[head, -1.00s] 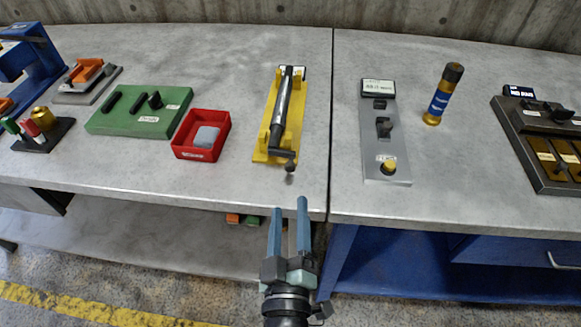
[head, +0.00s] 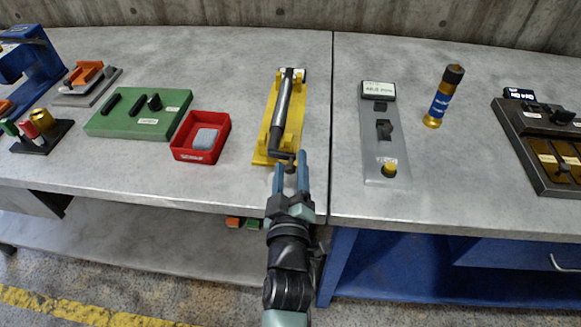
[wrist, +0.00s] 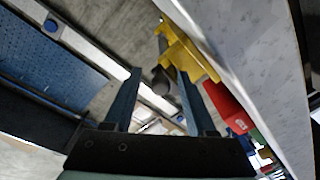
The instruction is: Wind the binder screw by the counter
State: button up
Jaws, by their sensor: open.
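The binder screw is a dark and silver rod (head: 283,105) lying lengthwise on a yellow base (head: 261,150) on the bench. A small dark crank end (head: 288,157) is at its near end. In the wrist view the yellow base (wrist: 185,58) and the dark crank end (wrist: 162,82) show just beyond the fingers. My gripper (head: 291,172) is open at the bench's front edge, its two blue fingers pointing at the crank end. The crank end appears between the fingertips, and I cannot tell whether they touch it. A grey panel (head: 372,150) to the right has a small white display (head: 377,89), possibly the counter.
A red bin (head: 185,154) holding a pale block stands left of the yellow base, with a green board (head: 120,125) beyond it. A blue and gold cylinder (head: 440,100) stands right of the grey panel. A dark panel (head: 515,130) is at far right. Bare bench lies between them.

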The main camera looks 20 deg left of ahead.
jog(key=shift+r, duration=0.1)
grip_shut()
jog(key=shift+d+m, duration=0.1)
jog(key=shift+m, duration=0.2)
jog(key=shift+f+m+b, duration=0.35)
jog(key=shift+m+b, duration=0.45)
jog(key=shift+m, duration=0.1)
jog(key=m, duration=0.2)
jog(key=shift+a+f+m+t+b, duration=0.2)
jog(key=shift+f+m+t+b, duration=0.1)
jog(key=shift+f, duration=0.05)
jog(key=shift+s+a+f+m+t+p, duration=0.1)
jog(key=shift+a+f+m+p, duration=0.15)
jog(key=shift+m, duration=0.7)
jog(key=shift+s+a+f+m+t+p, duration=0.1)
jog(key=shift+a+f+m+p, duration=0.2)
jog(key=shift+m, duration=0.7)
jog(key=shift+a+f+m+t+p, duration=0.15)
jog(key=shift+m+p, duration=0.2)
jog(key=shift+m, duration=0.6)
